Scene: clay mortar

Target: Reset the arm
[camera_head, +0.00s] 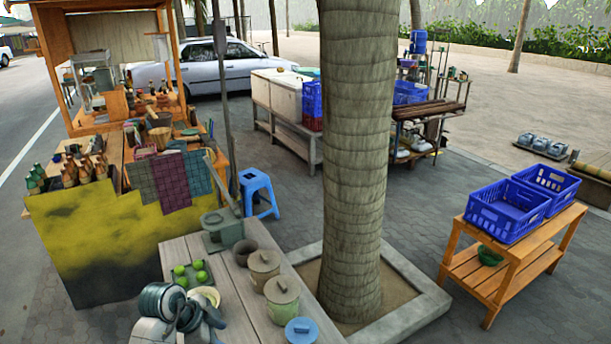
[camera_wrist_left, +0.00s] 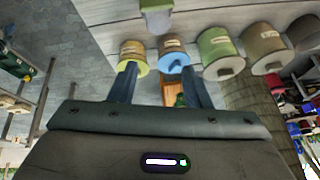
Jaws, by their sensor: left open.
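My left arm comes in at the bottom left of the head view, over the near end of the grey plank table (camera_head: 204,250). My left gripper (camera_wrist_left: 159,69) is open in the left wrist view, its two dark fingers apart with nothing held between them. Beyond the fingers, a row of lidded pots hangs upside down in the picture: a yellow pot (camera_wrist_left: 133,55), a blue pot (camera_wrist_left: 174,53), a green pot (camera_wrist_left: 220,48) and a brown pot (camera_wrist_left: 263,50). In the head view an open dark brown pot (camera_head: 243,252), perhaps the clay mortar, stands on the table. My right gripper is not in view.
A green tray (camera_head: 206,268) of green fruit and a pale bowl (camera_head: 208,291) lie near my left arm. A thick tree trunk (camera_head: 355,150) rises just right of the table. A wooden rack (camera_head: 548,256) with blue crates (camera_head: 508,211) stands at the right. Pavement between is open.

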